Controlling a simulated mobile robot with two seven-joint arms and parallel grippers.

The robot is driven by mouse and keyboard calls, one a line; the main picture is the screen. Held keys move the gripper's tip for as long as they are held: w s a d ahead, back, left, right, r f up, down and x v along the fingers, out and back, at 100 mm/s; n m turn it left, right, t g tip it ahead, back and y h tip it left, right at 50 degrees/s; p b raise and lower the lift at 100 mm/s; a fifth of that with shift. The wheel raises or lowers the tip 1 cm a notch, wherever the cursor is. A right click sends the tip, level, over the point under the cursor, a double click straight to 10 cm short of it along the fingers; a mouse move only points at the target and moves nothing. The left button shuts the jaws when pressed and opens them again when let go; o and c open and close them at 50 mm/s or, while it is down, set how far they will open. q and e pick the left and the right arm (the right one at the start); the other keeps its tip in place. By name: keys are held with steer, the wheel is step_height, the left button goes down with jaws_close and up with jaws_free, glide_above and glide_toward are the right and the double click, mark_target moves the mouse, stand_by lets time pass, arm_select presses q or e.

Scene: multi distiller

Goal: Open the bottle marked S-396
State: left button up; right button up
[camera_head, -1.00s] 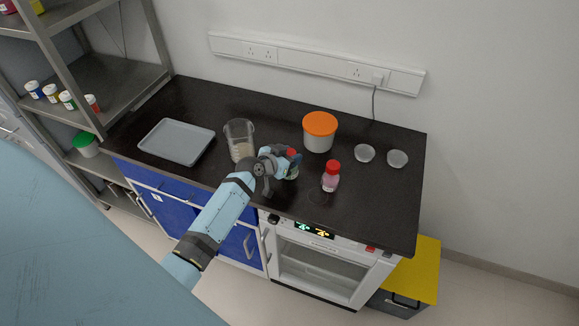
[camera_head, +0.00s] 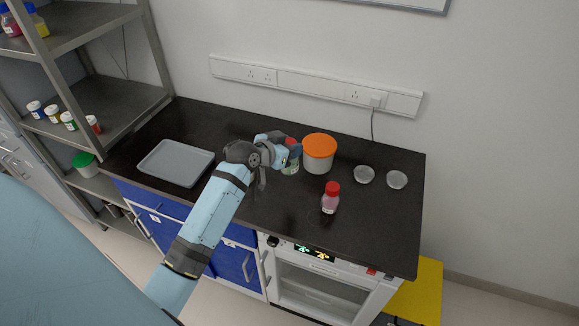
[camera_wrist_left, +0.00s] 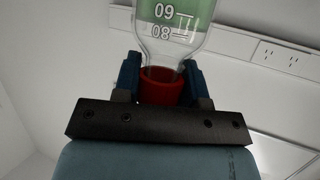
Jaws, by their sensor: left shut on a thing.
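My left gripper (camera_head: 287,145) is shut on the red cap of a clear bottle with green liquid (camera_head: 290,165), beside the orange-lidded tub. In the left wrist view the red cap (camera_wrist_left: 161,87) sits between the two blue fingers, and the bottle's clear neck and green body (camera_wrist_left: 172,18) extend beyond it. The cap is on the neck. Another bottle with a red cap and pinkish contents (camera_head: 330,197) stands upright on the counter, nearer the front edge. No S-396 mark is readable on either bottle. My right gripper is not in view.
The dark counter (camera_head: 385,225) also bears a grey tray (camera_head: 176,163), a white tub with an orange lid (camera_head: 319,152) and two clear round dishes (camera_head: 364,175). A shelf rack with small bottles stands at the left. The counter's right front is clear.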

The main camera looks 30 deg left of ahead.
arm_select(q)
step_height(320, 180, up, 8)
steer(key=shift+f, duration=0.25)
steer(key=shift+o, duration=1.1)
jaws_close()
